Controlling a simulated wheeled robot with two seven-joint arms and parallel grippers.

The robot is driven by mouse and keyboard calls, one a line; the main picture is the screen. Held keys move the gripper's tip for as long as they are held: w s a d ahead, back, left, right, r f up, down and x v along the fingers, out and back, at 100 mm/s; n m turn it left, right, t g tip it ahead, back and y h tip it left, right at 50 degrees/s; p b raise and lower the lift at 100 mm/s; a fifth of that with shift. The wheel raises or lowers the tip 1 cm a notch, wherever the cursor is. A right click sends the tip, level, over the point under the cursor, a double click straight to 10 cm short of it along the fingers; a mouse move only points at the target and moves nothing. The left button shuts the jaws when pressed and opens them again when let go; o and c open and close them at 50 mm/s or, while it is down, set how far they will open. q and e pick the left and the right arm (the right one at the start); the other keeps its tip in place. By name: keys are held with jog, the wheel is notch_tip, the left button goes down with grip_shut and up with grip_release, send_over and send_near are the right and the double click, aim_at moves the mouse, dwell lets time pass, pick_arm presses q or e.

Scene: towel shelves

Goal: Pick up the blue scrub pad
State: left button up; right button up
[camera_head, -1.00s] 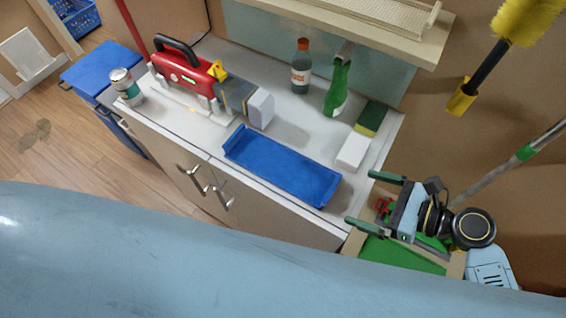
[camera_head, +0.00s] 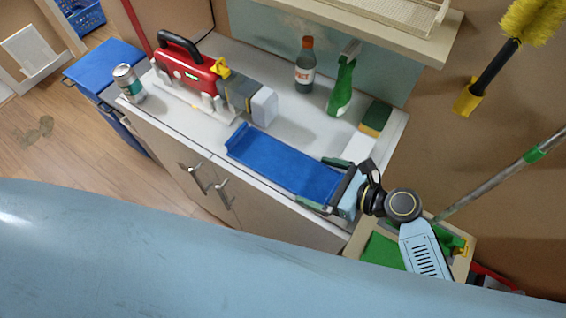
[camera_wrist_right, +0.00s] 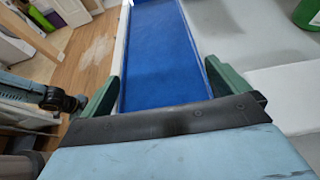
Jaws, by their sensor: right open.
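A long, flat blue piece with raised ends (camera_head: 285,165), tray-like in shape, lies on the white counter; it is the only blue thing there that could be the scrub pad. My right gripper (camera_head: 327,185) is open at its right end, one finger along each long side. In the right wrist view the blue piece (camera_wrist_right: 165,50) runs away between my two green fingers (camera_wrist_right: 165,78). I cannot tell whether the fingers touch it. The gripper hides its near end. My left gripper is not in view.
A white block (camera_head: 358,146) and a yellow-green sponge (camera_head: 376,118) lie just behind my right gripper. A green spray bottle (camera_head: 342,90), a dark bottle (camera_head: 305,68) and a red machine (camera_head: 185,72) stand farther back. A shelf (camera_head: 350,22) overhangs the counter's back.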

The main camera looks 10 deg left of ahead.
jog(key=shift+c, duration=0.4)
jog(key=c, duration=0.5)
jog(key=shift+c, duration=0.2)
